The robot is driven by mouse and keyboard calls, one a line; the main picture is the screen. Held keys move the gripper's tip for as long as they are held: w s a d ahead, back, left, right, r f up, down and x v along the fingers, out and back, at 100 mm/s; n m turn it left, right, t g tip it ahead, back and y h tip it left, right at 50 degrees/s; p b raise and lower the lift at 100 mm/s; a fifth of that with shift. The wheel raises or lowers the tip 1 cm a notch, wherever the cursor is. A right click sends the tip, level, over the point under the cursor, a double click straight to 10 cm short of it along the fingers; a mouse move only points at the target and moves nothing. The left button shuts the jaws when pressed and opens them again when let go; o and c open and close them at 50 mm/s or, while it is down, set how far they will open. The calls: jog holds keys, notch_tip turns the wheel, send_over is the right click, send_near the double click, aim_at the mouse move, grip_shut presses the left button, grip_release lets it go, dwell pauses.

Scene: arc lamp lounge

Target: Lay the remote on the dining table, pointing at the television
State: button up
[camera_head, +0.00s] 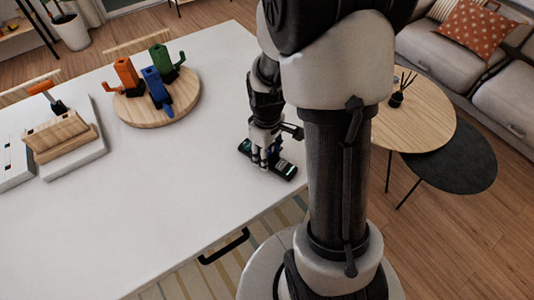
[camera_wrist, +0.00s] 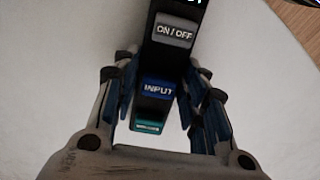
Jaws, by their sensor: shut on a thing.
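The remote (camera_head: 285,168) is black with a green end and lies at or just above the white dining table (camera_head: 110,215), near its right edge. I cannot tell whether it touches the top. My gripper (camera_head: 263,160) points down over it, shut on it. In the wrist view the remote (camera_wrist: 176,52) runs up and down between the fingers of my gripper (camera_wrist: 160,100), with "ON/OFF" and "INPUT" buttons showing. Its far end is cut off at the top of that view. No television is in view.
A round wooden board (camera_head: 190,103) with orange, green and blue holders stands on the table. A wooden block (camera_head: 60,140) on a grey base is at the left. Round side tables (camera_head: 425,115) and a sofa (camera_head: 455,55) stand to the right. The front middle of the table is clear.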

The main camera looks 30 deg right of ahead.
jog(key=o, duration=1.2)
jog(key=shift+f, duration=0.1)
jog(key=shift+c, duration=0.2)
notch_tip(320, 180, up, 12)
jog(key=p, duration=0.5)
jog(key=s+a+r+m+t, duration=0.4)
jog(key=s+a+r, duration=0.6)
jog(key=s+r, duration=0.3)
jog(key=shift+s+a+r+t, duration=0.25)
jog(key=shift+a+r+t, duration=0.1)
jog(key=shift+r, duration=0.45)
